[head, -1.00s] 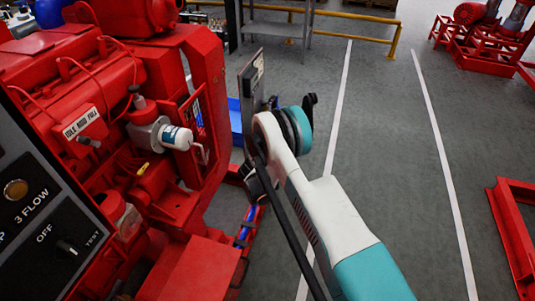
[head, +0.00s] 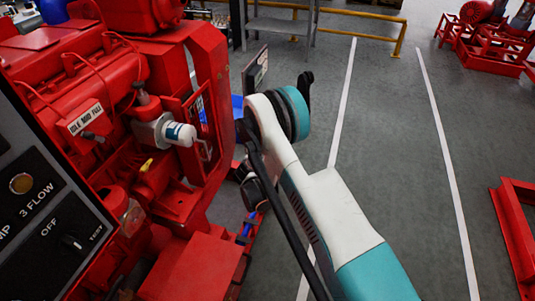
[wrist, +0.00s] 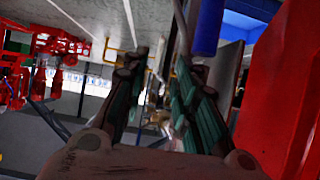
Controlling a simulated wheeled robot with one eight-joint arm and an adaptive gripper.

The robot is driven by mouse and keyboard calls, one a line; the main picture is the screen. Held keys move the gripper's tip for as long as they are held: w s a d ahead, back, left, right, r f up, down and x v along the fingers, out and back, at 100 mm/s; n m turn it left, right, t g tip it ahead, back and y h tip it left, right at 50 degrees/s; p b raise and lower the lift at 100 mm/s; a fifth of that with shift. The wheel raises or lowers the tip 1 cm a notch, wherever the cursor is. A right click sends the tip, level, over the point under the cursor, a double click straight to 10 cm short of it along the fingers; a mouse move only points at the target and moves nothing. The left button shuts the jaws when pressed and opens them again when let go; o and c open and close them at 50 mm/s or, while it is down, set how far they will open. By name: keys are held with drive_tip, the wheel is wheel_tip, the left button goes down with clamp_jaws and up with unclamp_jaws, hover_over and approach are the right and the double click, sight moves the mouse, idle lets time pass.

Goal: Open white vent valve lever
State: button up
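I cannot pick out a white vent valve lever for certain in either view. In the wrist view my gripper (wrist: 157,75) is open, its two green-padded fingers apart with a gap between them. A thin grey curved rod (wrist: 180,30) shows at the right finger; I cannot tell if they touch. A blue cylinder (wrist: 208,25) and a red panel (wrist: 295,90) lie right of the fingers. In the head view my arm hides most of the gripper, which is beside the right side of the red engine (head: 205,90). A white canister (head: 180,134) sticks out from the engine.
A control panel (head: 45,220) with a knob fills the lower left of the head view. A grey shelf (head: 280,25) and yellow rail (head: 365,15) stand at the back. Red frames (head: 520,225) stand at the right. The grey floor (head: 395,140) between is clear.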

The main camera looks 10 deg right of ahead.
drive_tip(key=c, duration=0.4)
drive_tip(key=s+a+r+g+p, duration=0.1)
drive_tip(key=r, duration=0.1)
drive_tip(key=s+r+g+y+p, duration=0.1)
drive_tip(key=s+r+p, duration=0.1)
drive_tip(key=s+a+r+g+y+p, duration=0.1)
drive_tip(key=r+p, duration=0.1)
drive_tip(key=shift+s+a+r, duration=0.3)
drive_tip(key=shift+r, duration=0.1)
clamp_jaws()
drive_tip(key=b+x, duration=0.5)
drive_tip(key=x, duration=0.8)
drive_tip(key=shift+w+d, duration=0.3)
